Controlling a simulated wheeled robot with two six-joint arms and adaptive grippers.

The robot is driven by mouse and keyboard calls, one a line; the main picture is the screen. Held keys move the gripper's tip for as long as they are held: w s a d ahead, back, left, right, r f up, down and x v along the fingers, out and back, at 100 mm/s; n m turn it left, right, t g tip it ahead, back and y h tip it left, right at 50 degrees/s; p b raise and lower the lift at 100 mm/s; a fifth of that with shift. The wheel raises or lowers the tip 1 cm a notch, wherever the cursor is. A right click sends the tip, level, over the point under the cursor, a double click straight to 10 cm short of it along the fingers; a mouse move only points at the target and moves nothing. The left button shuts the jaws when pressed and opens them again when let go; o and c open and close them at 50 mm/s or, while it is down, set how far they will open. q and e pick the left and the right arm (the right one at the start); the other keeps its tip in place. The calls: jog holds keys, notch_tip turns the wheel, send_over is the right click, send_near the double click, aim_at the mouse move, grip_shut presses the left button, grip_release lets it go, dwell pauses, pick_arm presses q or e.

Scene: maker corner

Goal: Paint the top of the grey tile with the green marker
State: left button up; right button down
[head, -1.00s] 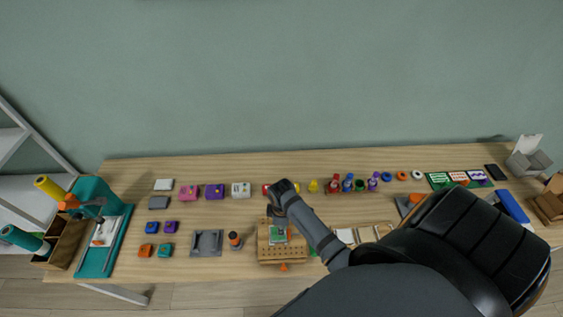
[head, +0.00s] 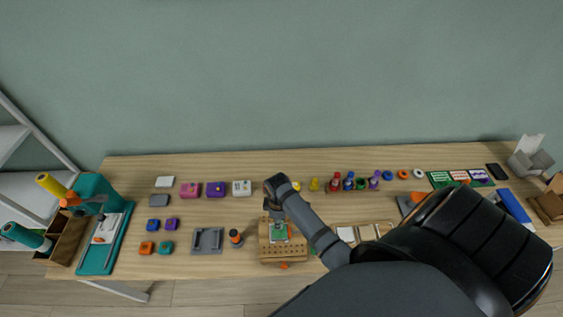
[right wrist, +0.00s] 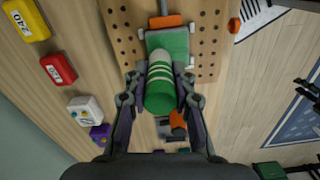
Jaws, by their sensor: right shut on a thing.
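The tile (right wrist: 177,42) is clamped on a wooden pegboard (right wrist: 125,35), and most of its visible top is green, with pale grey at its edges. In the head view the tile (head: 279,233) shows green below my right gripper (head: 274,210). In the right wrist view my right gripper (right wrist: 160,92) is shut on the green marker (right wrist: 160,98), a green cylinder with pale bands. The marker's far end points at the tile and overlaps it in view. I cannot tell whether its tip touches. My left gripper is not in view.
An orange clamp (right wrist: 165,21) sits at the tile's end. A grey holder (head: 207,241) and a dark, orange-topped cylinder (head: 235,237) stand left of the pegboard (head: 264,250). Coloured blocks and a rack of small bottles (head: 350,187) line the back. The table's left middle has bare patches.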

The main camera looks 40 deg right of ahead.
jog(key=shift+w+a, duration=0.3)
jog(key=shift+a, duration=0.25)
jog(key=shift+s, duration=0.1)
jog(key=shift+s+a+f, duration=0.1)
jog(key=shift+s+a, duration=0.25)
jog(key=shift+s, duration=0.15)
jog(key=shift+s+a, duration=0.1)
jog(key=shift+s, duration=0.05)
jog(key=shift+s+a, duration=0.2)
jog(key=shift+s, duration=0.2)
jog(key=shift+d, duration=0.15)
jog(key=shift+s+d, duration=0.25)
jog(key=shift+d, duration=0.2)
